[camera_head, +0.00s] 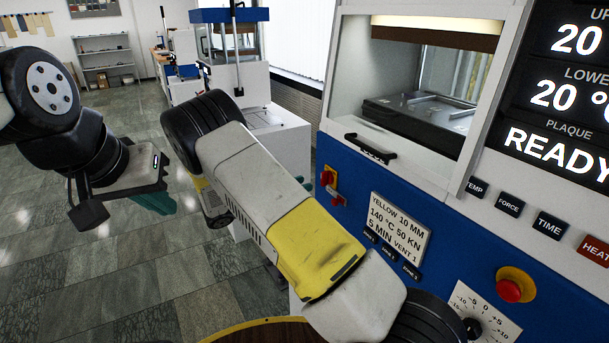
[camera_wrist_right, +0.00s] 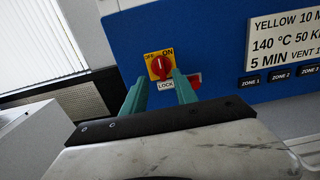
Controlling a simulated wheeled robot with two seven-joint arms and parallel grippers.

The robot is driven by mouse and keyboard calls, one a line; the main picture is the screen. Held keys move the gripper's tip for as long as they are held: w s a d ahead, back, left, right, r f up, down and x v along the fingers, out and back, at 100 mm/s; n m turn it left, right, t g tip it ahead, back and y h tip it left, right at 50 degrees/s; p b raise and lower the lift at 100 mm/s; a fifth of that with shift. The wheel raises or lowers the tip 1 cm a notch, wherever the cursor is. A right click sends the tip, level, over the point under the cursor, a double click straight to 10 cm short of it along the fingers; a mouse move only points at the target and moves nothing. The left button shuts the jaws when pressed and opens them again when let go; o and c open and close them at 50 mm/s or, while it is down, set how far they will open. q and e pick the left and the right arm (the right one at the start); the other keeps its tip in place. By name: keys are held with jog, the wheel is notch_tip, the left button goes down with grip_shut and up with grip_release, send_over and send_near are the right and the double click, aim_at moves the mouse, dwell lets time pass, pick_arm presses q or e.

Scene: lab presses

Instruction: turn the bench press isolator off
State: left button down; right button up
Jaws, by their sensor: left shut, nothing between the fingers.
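My left gripper (camera_head: 155,203) is shut and empty, far left.
The bench press (camera_head: 400,180) fills the right side, with a door handle (camera_head: 370,148), a red stop button (camera_head: 509,290) and a display reading READY (camera_head: 555,150). Another machine (camera_head: 270,130) stands behind. Open tiled floor (camera_head: 150,260) lies at left.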

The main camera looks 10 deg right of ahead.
aim_at(321, 178)
jog(key=x, duration=0.6)
jog(key=shift+d, duration=0.15)
jog(key=shift+c, duration=0.4)
grip_shut()
